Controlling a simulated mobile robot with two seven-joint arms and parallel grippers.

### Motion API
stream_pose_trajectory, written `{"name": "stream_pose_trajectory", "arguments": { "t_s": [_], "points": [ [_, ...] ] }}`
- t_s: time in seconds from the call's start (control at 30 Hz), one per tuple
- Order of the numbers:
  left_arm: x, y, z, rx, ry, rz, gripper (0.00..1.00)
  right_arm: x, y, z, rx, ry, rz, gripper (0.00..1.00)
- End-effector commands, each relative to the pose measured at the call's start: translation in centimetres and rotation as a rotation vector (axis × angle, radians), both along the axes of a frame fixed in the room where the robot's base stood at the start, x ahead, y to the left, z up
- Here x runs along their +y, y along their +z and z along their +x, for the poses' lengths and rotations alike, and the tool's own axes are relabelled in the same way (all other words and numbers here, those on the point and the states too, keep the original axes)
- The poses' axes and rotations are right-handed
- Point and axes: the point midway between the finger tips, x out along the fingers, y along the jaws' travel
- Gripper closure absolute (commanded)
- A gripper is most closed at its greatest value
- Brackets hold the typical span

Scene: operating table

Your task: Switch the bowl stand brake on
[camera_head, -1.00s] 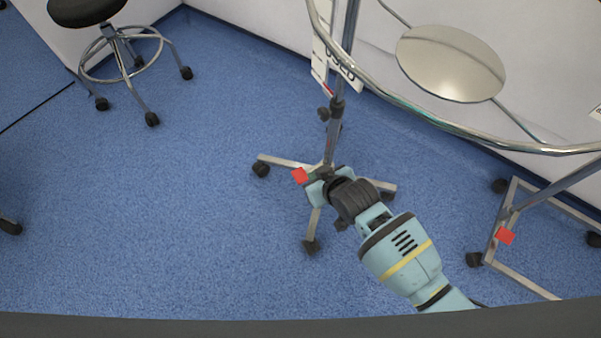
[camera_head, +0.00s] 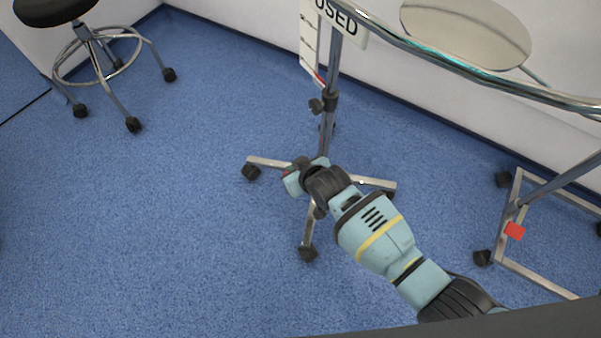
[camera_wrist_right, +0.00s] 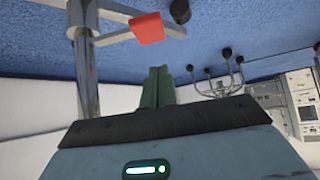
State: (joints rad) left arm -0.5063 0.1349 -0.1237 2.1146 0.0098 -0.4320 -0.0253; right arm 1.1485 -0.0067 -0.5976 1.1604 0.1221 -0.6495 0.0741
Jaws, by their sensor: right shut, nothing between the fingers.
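A wheeled stand (camera_head: 326,135) with an upright pole stands left of my right arm in the head view. Its red brake pedal (camera_wrist_right: 147,28) shows in the right wrist view, on the base beside the pole; in the head view my gripper hides nearly all of it. My right gripper (camera_head: 293,182) is low at this base. Its green fingers (camera_wrist_right: 157,86) are shut and empty, pointing toward the pedal, with a visible gap in the wrist view. A second stand (camera_head: 515,205) at right has a rectangular base and its own red pedal (camera_head: 514,231). I cannot tell which is the bowl stand.
A metal ring rail (camera_head: 450,60) and a shiny round disc (camera_head: 468,30) hang over the top right. A sign reading "USED" (camera_head: 340,17) is near the pole. A wheeled stool (camera_head: 92,50) is at upper left. The blue floor at left is clear.

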Motion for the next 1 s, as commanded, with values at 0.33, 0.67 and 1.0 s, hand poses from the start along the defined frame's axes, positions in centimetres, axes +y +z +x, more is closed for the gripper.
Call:
{"name": "stream_pose_trajectory", "arguments": {
  "t_s": [0.33, 0.67, 1.0],
  "points": [
    [0.0, -2.0, 0.5, -0.001, -0.001, 0.000, 0.64, 0.3, -3.8, 0.4, 0.000, 0.001, 0.000, 1.00],
    [0.0, -2.1, 0.6, -0.002, -0.001, 0.000, 0.64, 0.3, -4.3, 0.3, -0.001, 0.001, 0.001, 1.00],
    [0.0, -1.4, -0.2, 0.010, 0.000, 0.001, 0.64, 0.3, -4.7, -0.9, 0.005, 0.000, 0.002, 1.00]
  ]
}}
